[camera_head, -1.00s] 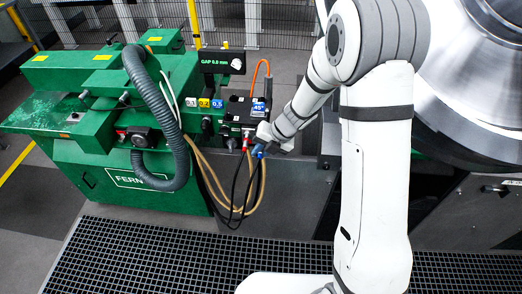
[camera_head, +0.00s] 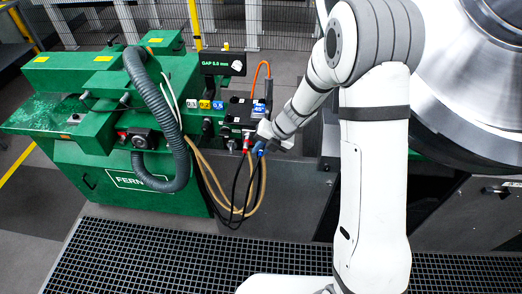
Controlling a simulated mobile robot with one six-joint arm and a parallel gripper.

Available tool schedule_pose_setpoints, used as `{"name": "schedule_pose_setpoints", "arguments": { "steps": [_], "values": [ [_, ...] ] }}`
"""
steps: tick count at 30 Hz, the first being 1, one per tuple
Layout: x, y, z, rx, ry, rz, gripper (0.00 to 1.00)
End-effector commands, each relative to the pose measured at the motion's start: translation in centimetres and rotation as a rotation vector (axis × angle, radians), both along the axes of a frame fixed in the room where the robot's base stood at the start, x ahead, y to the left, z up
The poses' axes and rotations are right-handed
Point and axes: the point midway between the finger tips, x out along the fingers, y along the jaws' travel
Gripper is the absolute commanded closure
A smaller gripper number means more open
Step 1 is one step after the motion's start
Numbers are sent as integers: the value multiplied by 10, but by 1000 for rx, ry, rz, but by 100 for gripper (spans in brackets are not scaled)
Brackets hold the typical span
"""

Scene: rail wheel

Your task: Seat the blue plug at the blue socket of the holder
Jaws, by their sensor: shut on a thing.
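The blue plug (camera_head: 259,149) is in my gripper (camera_head: 264,138), at the right end of the black holder (camera_head: 236,112) on the green machine. A tan hose hangs down from it. My gripper is shut on the plug, with its fingers small and partly hidden by the wrist. A blue label reading 45° (camera_head: 258,110) sits on the holder above the plug. The blue socket itself is hidden or too small to make out, so I cannot tell whether the plug touches it. A red plug (camera_head: 246,145) sits just left of the blue one.
The green machine (camera_head: 185,95) with a thick grey hose (camera_head: 160,110) stands at left. Black and tan hoses (camera_head: 235,190) hang below the holder. An orange cable (camera_head: 261,70) rises above it. A large metal wheel (camera_head: 470,80) is at right. A floor grating (camera_head: 150,255) lies in front.

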Motion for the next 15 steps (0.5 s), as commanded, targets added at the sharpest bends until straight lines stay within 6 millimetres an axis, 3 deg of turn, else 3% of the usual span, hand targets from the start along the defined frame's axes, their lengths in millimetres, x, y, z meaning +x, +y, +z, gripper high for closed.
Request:
{"name": "schedule_pose_setpoints", "arguments": {
  "steps": [10, 11, 15],
  "values": [
    [5, -1, 0, 0, 1, -1, 100],
    [5, -1, 0, 0, 1, -1, 84],
    [5, -1, 0, 0, 1, -1, 73]
  ]
}}
